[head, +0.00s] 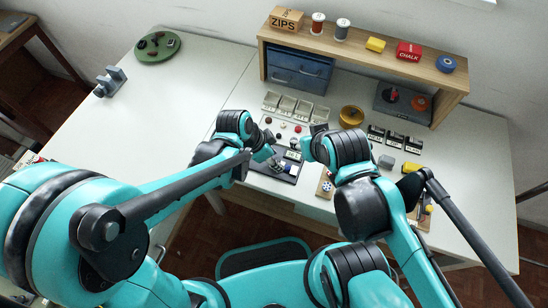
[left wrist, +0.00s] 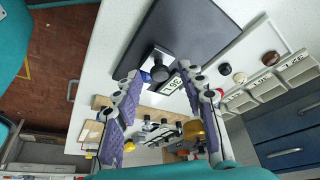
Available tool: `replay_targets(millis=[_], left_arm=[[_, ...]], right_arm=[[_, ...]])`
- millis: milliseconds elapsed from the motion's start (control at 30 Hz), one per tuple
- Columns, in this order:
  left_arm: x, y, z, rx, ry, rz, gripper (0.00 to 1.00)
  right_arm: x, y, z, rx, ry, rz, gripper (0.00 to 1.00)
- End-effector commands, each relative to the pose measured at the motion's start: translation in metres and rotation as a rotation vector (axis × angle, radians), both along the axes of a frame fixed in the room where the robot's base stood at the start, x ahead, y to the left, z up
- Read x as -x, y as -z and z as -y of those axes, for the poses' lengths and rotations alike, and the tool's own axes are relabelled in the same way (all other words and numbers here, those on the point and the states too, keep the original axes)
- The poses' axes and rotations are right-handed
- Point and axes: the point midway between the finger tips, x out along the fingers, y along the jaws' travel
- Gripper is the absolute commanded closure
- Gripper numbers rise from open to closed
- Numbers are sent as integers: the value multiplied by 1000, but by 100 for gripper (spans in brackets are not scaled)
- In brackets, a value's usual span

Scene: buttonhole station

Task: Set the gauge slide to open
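A dark flat plate (head: 262,169) lies near the table's front edge; it also shows in the left wrist view (left wrist: 200,28). On it, in the left wrist view, stands a black knob (left wrist: 158,72) with a small white-and-blue part beside it, which I take for the gauge slide. A pale label (left wrist: 173,86) with dark marks is beside the knob. My left gripper (head: 272,158) is over the plate; in the left wrist view its two purple-padded fingers are apart, one each side of the knob, contact unclear. My right gripper (head: 310,148) is to the right, its fingers too hidden to read.
White button trays (head: 295,106) and loose buttons lie behind the plate. A wooden shelf (head: 360,55) with spools and boxes stands at the back. A brass round tin (head: 351,116) and black boxes (head: 395,138) are to the right. The left table is mostly clear.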

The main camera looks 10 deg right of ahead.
Motion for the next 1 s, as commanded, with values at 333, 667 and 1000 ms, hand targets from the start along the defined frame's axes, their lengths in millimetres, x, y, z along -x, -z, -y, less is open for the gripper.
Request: replay_targets(millis=[333, 667, 1000], left_arm=[[-1, 0, -1, 0, -1, 0, 100], [-27, 0, -41, -1, -4, -1, 100], [-30, 0, -45, -4, -2, 2, 75]], right_arm=[[0, 0, 0, 0, 0, 0, 60], [0, 1, 0, 0, 0, 0, 60], [0, 1, 0, 0, 0, 0, 60]])
